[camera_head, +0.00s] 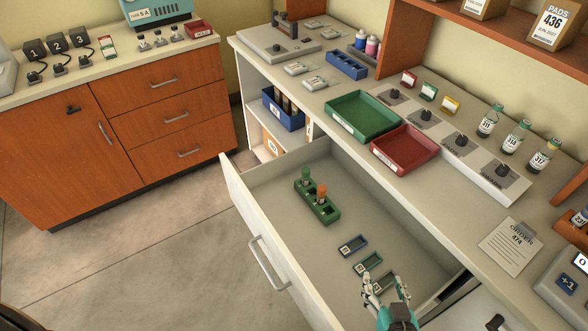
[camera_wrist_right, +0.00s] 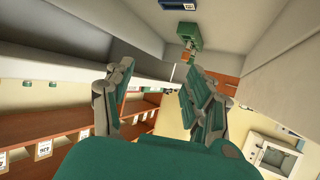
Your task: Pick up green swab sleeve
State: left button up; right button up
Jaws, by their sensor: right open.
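In the head view, a green rack (camera_head: 316,203) stands in the open drawer. It holds a green-topped piece (camera_head: 305,175) and an orange-topped piece (camera_head: 321,191), both upright. Nearer me lie a small blue-framed holder (camera_head: 353,245) and a small green-framed holder (camera_head: 367,263). I cannot tell for sure which green piece is the swab sleeve. My right gripper (camera_head: 383,280) is open over the drawer's near end, just right of the green-framed holder; another small holder is partly hidden between its fingers. The right wrist view shows its fingers apart (camera_wrist_right: 157,70). My left gripper is out of view.
The drawer (camera_head: 275,226) is pulled out, its floor mostly clear. On the counter above stand a green tray (camera_head: 360,113), a red tray (camera_head: 405,148), and a row of stations (camera_head: 461,147) with bottles behind. An order sheet (camera_head: 510,245) lies at right.

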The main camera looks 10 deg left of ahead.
aim_at(305, 182)
jog(key=i+j, duration=0.35)
jog(key=j, duration=0.2)
jog(key=i+j, duration=0.35)
jog(key=j, duration=0.15)
